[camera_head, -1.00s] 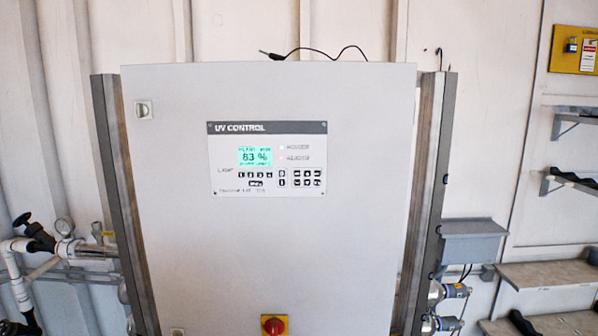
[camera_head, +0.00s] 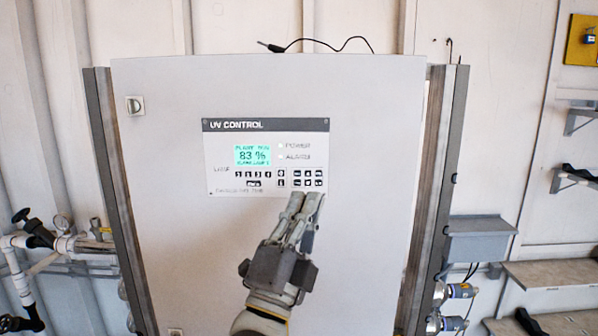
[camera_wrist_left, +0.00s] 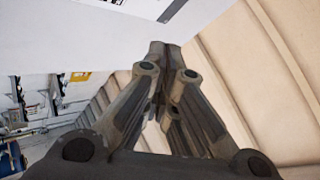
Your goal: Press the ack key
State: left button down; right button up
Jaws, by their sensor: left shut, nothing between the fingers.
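The UV CONTROL panel (camera_head: 265,124) is on the front of a white cabinet (camera_head: 170,230). It has a lit screen (camera_head: 252,156) reading 83 % and small black keys (camera_head: 307,178) along its lower part. The key labels are too small to read, so I cannot tell which is the ack key. My left gripper (camera_head: 306,197) is shut and empty, its fingertips just below the right-hand key group in the head view. In the left wrist view the fingertips (camera_wrist_left: 165,48) are together, close to the cabinet face (camera_wrist_left: 60,40). I cannot tell whether they touch it. My right gripper is not in view.
A black cable (camera_head: 320,43) lies on the cabinet top. Pipes with a valve (camera_head: 33,228) stand at the left. A grey box (camera_head: 478,240) and shelves (camera_head: 560,272) are at the right.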

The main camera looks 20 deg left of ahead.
aim_at(297, 173)
pick_arm(q)
jog(key=shift+s+a+r, duration=0.1)
jog(key=shift+s+r, duration=0.3)
jog(key=shift+r, duration=0.2)
jog(key=shift+w+a+b, duration=0.15)
jog(key=shift+w+a, duration=0.25)
jog(key=shift+w, duration=1)
jog(key=shift+w+a+b, duration=0.15)
jog(key=shift+w+a, duration=0.25)
jog(key=shift+w, duration=1.05)
jog(key=shift+w+a+b, duration=0.15)
jog(key=shift+w+a, duration=0.25)
jog(key=shift+w, duration=1)
jog(key=shift+w, duration=0.15)
jog(key=shift+w+a, duration=0.1)
jog(key=shift+w, duration=0.15)
